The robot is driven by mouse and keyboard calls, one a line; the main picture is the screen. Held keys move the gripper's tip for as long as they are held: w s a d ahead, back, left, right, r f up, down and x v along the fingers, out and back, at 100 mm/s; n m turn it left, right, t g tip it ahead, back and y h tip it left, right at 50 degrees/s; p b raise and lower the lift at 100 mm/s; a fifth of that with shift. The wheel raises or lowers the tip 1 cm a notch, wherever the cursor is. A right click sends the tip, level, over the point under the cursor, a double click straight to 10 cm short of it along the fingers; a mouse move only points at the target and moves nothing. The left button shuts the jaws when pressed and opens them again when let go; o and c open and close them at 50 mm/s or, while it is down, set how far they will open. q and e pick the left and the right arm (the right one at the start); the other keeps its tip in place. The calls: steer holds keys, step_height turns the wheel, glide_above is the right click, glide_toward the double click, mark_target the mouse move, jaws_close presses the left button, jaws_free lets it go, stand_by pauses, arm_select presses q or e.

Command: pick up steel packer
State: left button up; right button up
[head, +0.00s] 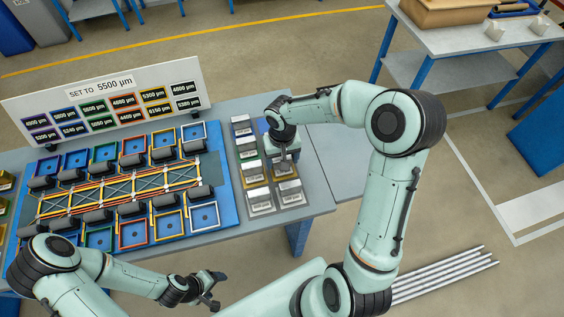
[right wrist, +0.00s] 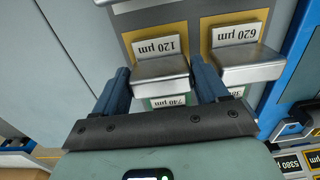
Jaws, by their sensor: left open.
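Steel packers with white labels stand in two columns on the grey strip; a silver one (head: 260,200) sits at its near end. In the right wrist view a packer labelled 120 µm (right wrist: 160,70) lies between the fingers of my right gripper (right wrist: 160,80). The fingers are spread on either side of it; whether they touch it is unclear. A second packer, labelled 620 µm (right wrist: 240,72), stands beside it. In the head view my right gripper (head: 283,155) points down over the right column and hides part of it. My left gripper (head: 215,290) is open and empty, away from the packers.
A blue board (head: 228,212) with coloured square trays and a yellow-and-red frame fills the table's left. A sign (head: 105,98) reading "SET TO 5500 µm" stands behind it. Bare grey tabletop (head: 335,150) lies right of the packers.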

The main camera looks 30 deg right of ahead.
steer(key=shift+w, duration=0.1)
steer(key=c, duration=0.3)
steer(key=shift+r, duration=0.1)
step_height(320, 180, up, 20)
stand_by(0.3)
